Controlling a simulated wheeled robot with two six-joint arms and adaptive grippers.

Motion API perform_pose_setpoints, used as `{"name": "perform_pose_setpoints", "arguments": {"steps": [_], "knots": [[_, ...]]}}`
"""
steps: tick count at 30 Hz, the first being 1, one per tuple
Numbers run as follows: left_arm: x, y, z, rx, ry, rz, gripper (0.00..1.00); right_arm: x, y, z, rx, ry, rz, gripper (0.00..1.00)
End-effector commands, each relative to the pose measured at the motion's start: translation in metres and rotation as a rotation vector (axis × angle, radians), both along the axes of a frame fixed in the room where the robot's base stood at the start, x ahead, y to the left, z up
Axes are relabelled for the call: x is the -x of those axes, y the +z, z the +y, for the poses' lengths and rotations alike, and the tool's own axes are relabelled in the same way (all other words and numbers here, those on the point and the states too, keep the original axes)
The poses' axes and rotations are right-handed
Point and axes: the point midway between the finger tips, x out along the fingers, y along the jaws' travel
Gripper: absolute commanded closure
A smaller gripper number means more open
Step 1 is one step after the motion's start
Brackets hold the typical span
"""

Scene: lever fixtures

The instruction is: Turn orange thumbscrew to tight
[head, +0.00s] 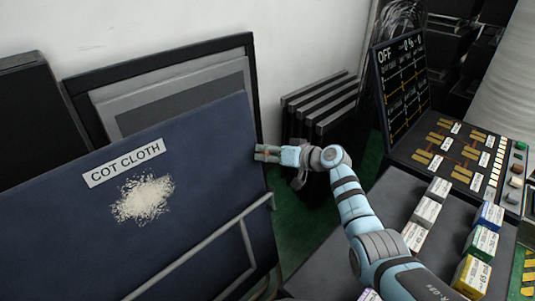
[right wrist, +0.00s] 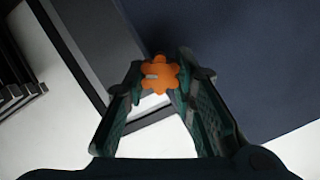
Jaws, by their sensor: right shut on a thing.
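The orange thumbscrew (right wrist: 158,75) has a lobed, star-like head with a small pale mark left of its middle. It sits between the fingertips of my right gripper (right wrist: 160,77) in the right wrist view, and the gripper is shut on it. In the head view my right gripper (head: 266,153) reaches left to the right edge of the dark blue board (head: 60,220), and the thumbscrew is mostly hidden by the fingers there. I cannot read any tight or loose marking. My left gripper is not in view.
A dark slatted stack (head: 320,105) stands behind my right arm. A switch panel (head: 440,150) and small labelled boxes (head: 482,243) are at the right.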

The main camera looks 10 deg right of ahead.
Motion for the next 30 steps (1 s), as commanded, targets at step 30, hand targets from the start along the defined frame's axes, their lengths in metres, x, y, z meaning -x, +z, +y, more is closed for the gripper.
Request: {"name": "perform_pose_setpoints", "arguments": {"steps": [30], "knots": [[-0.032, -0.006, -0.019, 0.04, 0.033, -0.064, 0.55, -0.001, -0.005, -0.004, -0.746, -0.192, 0.493, 1.0]]}}
